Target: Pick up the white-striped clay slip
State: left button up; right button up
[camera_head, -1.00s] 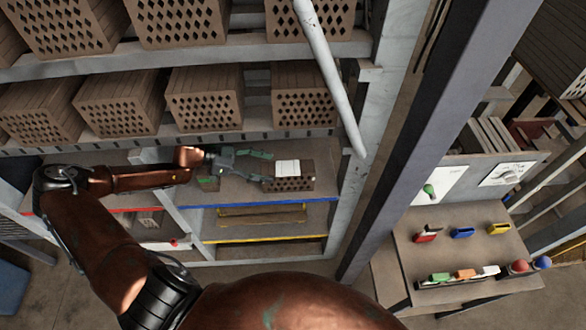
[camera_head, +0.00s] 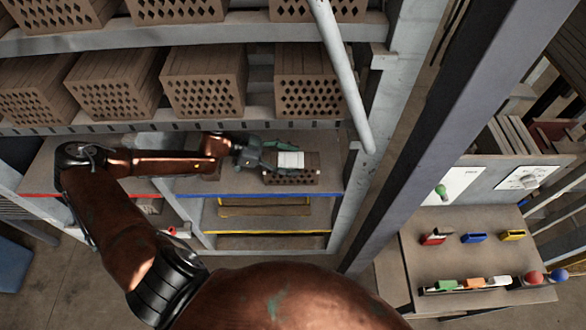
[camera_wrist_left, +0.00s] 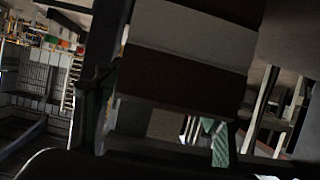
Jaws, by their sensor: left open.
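The white-striped clay slip (camera_head: 306,172) is a brown hollow brick with a white band across it and holes in its front face. It sits on the shelf board above the blue-edged strip. In the left wrist view the slip (camera_wrist_left: 185,62) fills the upper middle, brown with a pale band. My left gripper (camera_head: 279,158) is open at the slip's left end, its fingers reaching along the slip. In the wrist view, a dark finger is left of the slip and a greenish fingertip is below right. Whether either finger touches it, I cannot tell. My right gripper is not in view.
Rows of hollow bricks (camera_head: 203,85) stand on the shelves above. A pale diagonal pole (camera_head: 340,75) and a grey post (camera_head: 445,130) stand to the right. A side table (camera_head: 470,262) holds small coloured items. Bare shelf lies right of the slip.

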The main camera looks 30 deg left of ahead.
pick_arm(q)
jog(key=shift+r, duration=0.1)
jog(key=shift+c, duration=0.7)
jog(key=c, duration=1.1)
jog(key=shift+r, duration=0.1)
jog(key=shift+c, duration=0.7)
